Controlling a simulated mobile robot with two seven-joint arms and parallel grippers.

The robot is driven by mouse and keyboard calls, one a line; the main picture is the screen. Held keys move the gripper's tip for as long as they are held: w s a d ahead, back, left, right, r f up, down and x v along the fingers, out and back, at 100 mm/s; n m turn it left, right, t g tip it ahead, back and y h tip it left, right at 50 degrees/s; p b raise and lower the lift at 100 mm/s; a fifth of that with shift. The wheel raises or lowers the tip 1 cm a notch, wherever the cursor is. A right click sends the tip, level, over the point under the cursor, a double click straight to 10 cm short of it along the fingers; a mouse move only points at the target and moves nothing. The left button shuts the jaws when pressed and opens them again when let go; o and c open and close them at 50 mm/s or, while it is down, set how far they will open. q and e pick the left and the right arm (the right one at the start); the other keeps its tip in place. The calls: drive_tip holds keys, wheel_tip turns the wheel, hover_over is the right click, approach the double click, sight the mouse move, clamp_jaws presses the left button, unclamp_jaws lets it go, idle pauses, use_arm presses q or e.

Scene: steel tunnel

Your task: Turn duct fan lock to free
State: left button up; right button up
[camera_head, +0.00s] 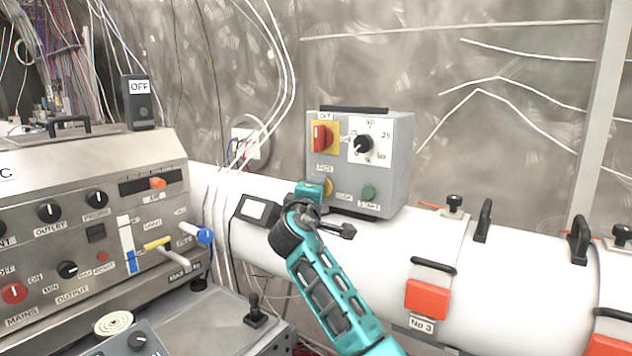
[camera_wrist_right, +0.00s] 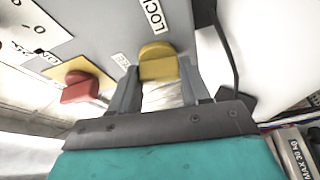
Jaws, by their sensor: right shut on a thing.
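The grey duct fan control box (camera_head: 397,150) stands on the white duct. Its yellow lock knob (camera_wrist_right: 157,62) shows in the right wrist view, with a LOCK label beside it and a smaller label left of it. In the head view only a sliver of the knob (camera_head: 328,186) shows past my gripper. My right gripper (camera_wrist_right: 158,84) has its two grey fingers on either side of the knob and is shut on it. In the head view my turquoise right arm reaches up to the box front, and the gripper (camera_head: 316,190) hides the knob's surroundings. My left gripper is not in view.
The box also carries a red switch (camera_head: 321,137) on a yellow plate, a black dial (camera_head: 364,144) and a green button (camera_head: 369,193). The white duct (camera_head: 385,243) runs below. A grey control console (camera_head: 95,250) stands left.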

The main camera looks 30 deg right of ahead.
drive_tip(key=shift+f+n, duration=0.1)
drive_tip(key=shift+n, duration=0.6)
drive_tip(key=shift+g+y, duration=0.3)
drive_tip(key=o, duration=1.1)
drive_tip(key=shift+c, duration=0.2)
drive_tip(key=v, duration=1.3)
drive_tip(key=shift+b, duration=0.4)
